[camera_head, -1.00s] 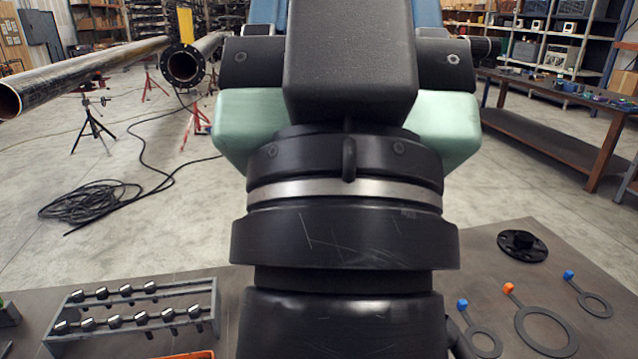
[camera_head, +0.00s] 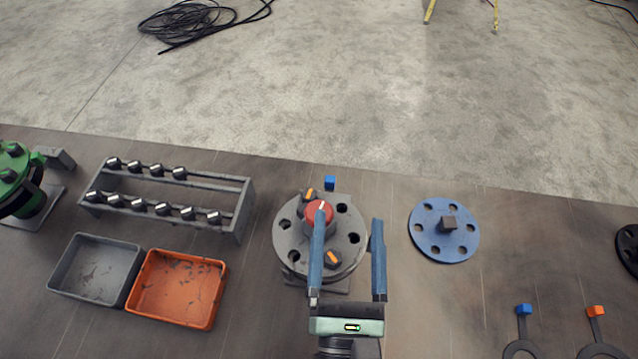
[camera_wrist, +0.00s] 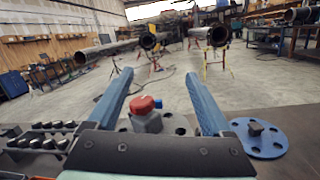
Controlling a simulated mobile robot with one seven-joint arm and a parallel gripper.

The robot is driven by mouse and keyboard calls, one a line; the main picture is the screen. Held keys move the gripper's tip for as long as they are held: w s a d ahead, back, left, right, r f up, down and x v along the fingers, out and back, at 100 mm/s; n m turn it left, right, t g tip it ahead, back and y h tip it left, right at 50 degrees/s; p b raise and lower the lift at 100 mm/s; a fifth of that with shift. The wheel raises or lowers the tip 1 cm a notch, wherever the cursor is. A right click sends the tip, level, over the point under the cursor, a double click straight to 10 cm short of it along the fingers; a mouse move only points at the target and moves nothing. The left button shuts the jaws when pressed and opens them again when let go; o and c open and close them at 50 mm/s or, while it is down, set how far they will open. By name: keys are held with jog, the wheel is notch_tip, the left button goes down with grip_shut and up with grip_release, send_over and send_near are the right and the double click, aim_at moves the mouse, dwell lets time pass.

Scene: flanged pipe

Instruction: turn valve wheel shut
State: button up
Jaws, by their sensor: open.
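A round red knob (camera_head: 314,212) with a white mark sits on the grey bolted flange (camera_head: 289,256) in the head view; it is the only wheel-like part I can make out. It also shows in the wrist view (camera_wrist: 143,104), on a grey hub, framed between my fingers and nearer the left one. My gripper (camera_head: 349,217) has two blue fingers spread wide, with nothing held. In the head view the left finger overlaps the knob and hides part of it; the right finger is off to its right. I cannot tell the height gap or any contact.
A blue flange plate (camera_head: 430,240) lies to the right, with ring tools (camera_head: 524,325) nearer the front. A bolt rack (camera_head: 240,205), a grey bin (camera_head: 92,270) and an orange bin (camera_head: 176,290) stand left. A green valve-like part (camera_head: 15,165) is at far left.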

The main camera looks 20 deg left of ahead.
aim_at(319, 201)
jog(key=s+a+f+n+g+y, duration=0.1)
jog(key=s+a+f+n+g, duration=0.1)
jog(key=s+f+n, duration=0.25)
jog(key=p+x, duration=0.1)
jog(key=x, duration=0.3)
jog(key=p+x, duration=0.2)
jog(key=x, duration=0.2)
jog(key=f+p+x, duration=0.1)
jog(key=p+x, duration=0.1)
jog(key=x, duration=0.2)
jog(key=shift+w+a, duration=0.1)
jog(key=shift+w, duration=0.2)
grip_shut()
